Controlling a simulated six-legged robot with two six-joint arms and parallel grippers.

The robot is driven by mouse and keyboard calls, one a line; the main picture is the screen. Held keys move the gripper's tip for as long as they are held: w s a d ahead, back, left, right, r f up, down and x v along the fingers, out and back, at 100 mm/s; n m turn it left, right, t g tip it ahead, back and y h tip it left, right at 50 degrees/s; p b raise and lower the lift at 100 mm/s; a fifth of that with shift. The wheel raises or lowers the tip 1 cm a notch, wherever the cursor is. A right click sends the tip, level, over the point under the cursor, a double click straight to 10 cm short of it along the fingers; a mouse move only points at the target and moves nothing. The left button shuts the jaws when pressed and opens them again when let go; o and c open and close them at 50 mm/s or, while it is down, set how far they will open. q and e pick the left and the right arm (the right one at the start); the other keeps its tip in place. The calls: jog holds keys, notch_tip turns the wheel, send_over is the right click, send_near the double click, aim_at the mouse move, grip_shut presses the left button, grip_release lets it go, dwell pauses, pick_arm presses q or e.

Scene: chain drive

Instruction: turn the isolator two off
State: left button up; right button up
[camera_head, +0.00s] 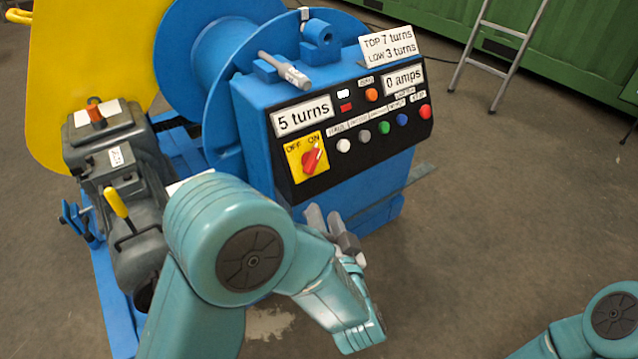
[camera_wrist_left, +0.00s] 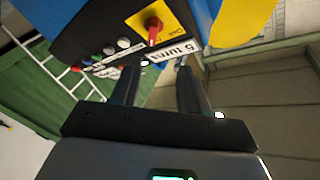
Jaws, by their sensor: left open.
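A red rotary isolator switch (camera_head: 312,157) sits on a yellow plate (camera_head: 294,163) marked OFF and ON, at the left of the black panel on the blue cabinet. Its handle tilts up to the right, toward ON. No number on it is readable. The switch also shows in the left wrist view (camera_wrist_left: 153,30), beyond the fingertips. My left gripper (camera_head: 325,214) is open and empty, in front of the panel's lower edge and below the switch, apart from it. Its two dark fingers show spread in the left wrist view (camera_wrist_left: 158,80). My right gripper is out of view.
Several push buttons (camera_head: 383,128) and displays reading "5 turns" (camera_head: 302,116) and "0 amps" (camera_head: 404,80) share the panel. A grey motor unit (camera_head: 120,150) with a yellow lever (camera_head: 116,202) stands at left. A ladder (camera_head: 500,50) stands behind. Floor at right is clear.

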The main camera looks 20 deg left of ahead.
pick_arm(q)
jog(key=b, duration=0.3)
send_near(315, 165)
jog(key=x, duration=0.8)
jog(key=shift+w+a, duration=0.25)
jog(key=shift+w, duration=0.05)
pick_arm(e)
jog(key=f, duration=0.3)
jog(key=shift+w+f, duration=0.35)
pick_arm(q)
grip_shut()
